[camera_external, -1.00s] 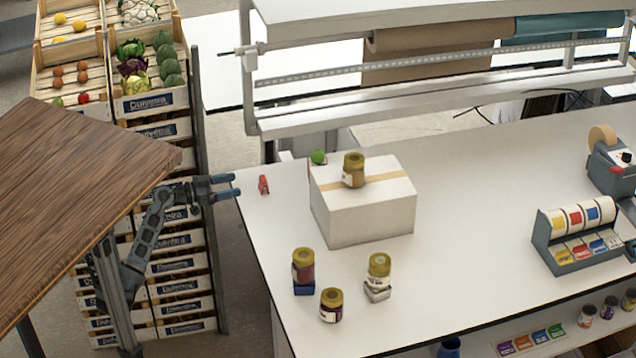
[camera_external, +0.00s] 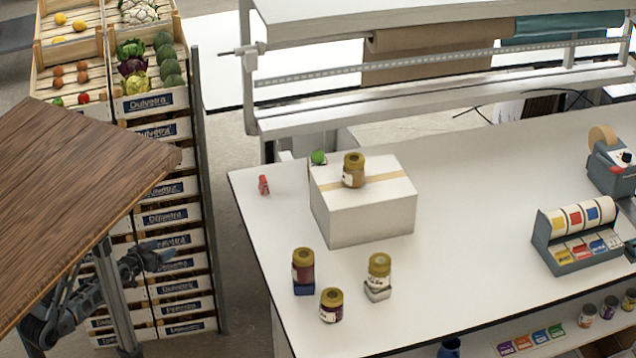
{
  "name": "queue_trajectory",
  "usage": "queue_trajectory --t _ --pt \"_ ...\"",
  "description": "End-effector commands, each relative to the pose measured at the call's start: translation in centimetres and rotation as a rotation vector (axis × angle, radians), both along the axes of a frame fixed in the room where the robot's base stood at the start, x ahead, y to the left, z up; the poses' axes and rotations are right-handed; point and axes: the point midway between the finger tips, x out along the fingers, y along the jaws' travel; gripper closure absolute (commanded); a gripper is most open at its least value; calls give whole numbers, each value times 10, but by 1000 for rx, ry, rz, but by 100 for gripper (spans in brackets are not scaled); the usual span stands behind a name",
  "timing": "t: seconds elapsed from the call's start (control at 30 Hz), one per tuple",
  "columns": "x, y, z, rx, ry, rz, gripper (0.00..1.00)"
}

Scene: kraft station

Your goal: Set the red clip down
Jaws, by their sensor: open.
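The red clip (camera_external: 263,185) stands on the white table (camera_external: 470,190) near its far left corner, left of the white box. Nothing touches it. My gripper (camera_external: 163,255) is off the table to the left, low in front of the stacked crates. It is well apart from the clip and looks empty; its fingers are small and dark in this view.
A white box (camera_external: 365,215) bears a jar (camera_external: 353,170), with a green ball (camera_external: 318,157) at its back left. Several jars stand nearer the front edge. A label dispenser (camera_external: 580,240) is at right. A brown wooden tabletop (camera_external: 80,190) is above my arm.

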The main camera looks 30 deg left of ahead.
Motion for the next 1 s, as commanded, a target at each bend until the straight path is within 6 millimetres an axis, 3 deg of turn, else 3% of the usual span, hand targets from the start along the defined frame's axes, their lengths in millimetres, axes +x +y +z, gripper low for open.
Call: queue_trajectory --t 0.03,0.2,0.4,1.0 --pt "-22 3 1 11 11 20 29" --pt "-77 8 16 43 4 61 29" --pt "-111 4 34 57 -10 62 29" --pt "-118 3 50 60 -16 59 29"
